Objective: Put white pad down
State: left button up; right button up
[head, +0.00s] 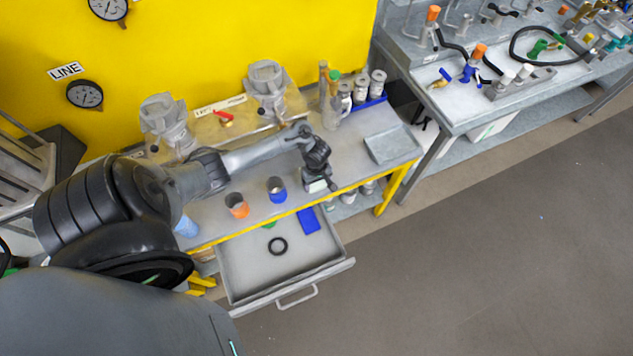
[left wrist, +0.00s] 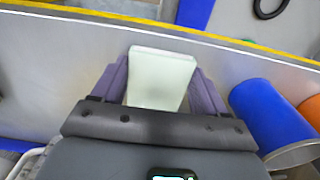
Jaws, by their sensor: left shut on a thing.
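The white pad (left wrist: 160,78) is a pale block between the two fingers of my left gripper (left wrist: 162,85) in the left wrist view. The fingers are shut on it from both sides. In the head view, my left gripper (head: 318,184) is over the grey table (head: 355,178), near its yellow front edge. The pad is small and mostly hidden by the gripper there. I cannot tell whether the pad touches the tabletop. My right gripper is not in view.
A blue cup (head: 277,190) and an orange cup (head: 237,206) stand left of the gripper. An open drawer (head: 255,270) below holds a black ring (head: 278,246) and a blue block (head: 308,221). A grey tray (head: 387,147) lies to the right. A blue rack (head: 370,106) with bottles stands behind.

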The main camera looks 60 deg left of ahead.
pick_arm(q)
jog(key=shift+f, duration=0.15)
jog(key=o, duration=1)
